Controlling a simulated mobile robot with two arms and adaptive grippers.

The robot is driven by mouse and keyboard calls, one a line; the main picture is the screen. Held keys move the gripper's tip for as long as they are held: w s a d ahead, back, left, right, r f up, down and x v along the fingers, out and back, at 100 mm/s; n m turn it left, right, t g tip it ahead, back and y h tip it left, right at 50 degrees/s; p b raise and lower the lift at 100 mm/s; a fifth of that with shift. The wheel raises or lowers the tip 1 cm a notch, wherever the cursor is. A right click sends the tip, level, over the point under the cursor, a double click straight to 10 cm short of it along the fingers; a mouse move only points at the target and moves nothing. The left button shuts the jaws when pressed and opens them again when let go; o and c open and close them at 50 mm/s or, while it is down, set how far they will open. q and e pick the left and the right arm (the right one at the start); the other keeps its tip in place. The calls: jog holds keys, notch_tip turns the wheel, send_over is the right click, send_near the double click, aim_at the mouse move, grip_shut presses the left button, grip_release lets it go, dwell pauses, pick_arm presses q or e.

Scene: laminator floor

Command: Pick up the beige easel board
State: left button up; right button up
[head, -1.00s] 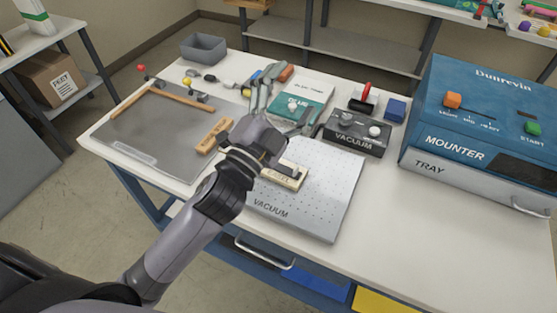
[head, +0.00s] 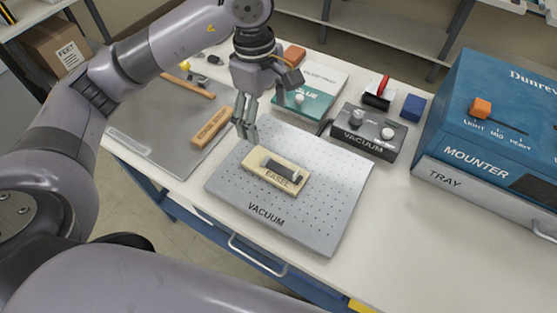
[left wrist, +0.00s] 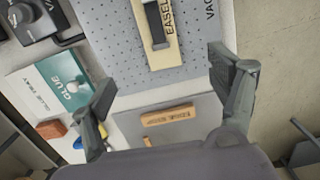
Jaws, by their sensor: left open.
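The beige easel board (head: 276,173) lies flat on the grey perforated vacuum plate (head: 325,215) in the head view. It has a dark strap-like bar on top and the word EASEL on it. In the left wrist view the easel board (left wrist: 172,50) shows at the top, partly cut off by the frame edge. My left gripper (head: 246,131) is open and empty, above the plate's far left edge, pointing down, apart from the board. In the left wrist view its two fingers (left wrist: 168,88) are spread wide, with the board beyond them. My right gripper is not in view.
A wooden block (head: 212,128) lies on the grey mat (head: 150,135) at left. The vacuum control box (head: 366,133), a teal and white glue box (head: 309,97) and the blue mounter (head: 490,130) stand behind and right. The white table is clear at front right.

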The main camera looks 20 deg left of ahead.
pick_arm(q)
jog(key=a, duration=0.2)
jog(key=y+p, duration=0.1)
jog(key=p, duration=0.2)
send_over(261, 160)
jog(key=f, duration=1.1)
jog(key=shift+s+d+f, duration=0.15)
jog(key=shift+s+f, duration=0.05)
jog(key=shift+s, duration=0.05)
jog(key=f, duration=0.1)
jog(key=f+p, duration=0.1)
jog(key=f, duration=0.1)
jog(key=f+p, duration=0.1)
jog(key=f, duration=0.1)
jog(key=shift+w, duration=0.25)
jog(key=shift+f, duration=0.2)
jog(key=shift+c, duration=0.3)
jog(key=c, duration=1.2)
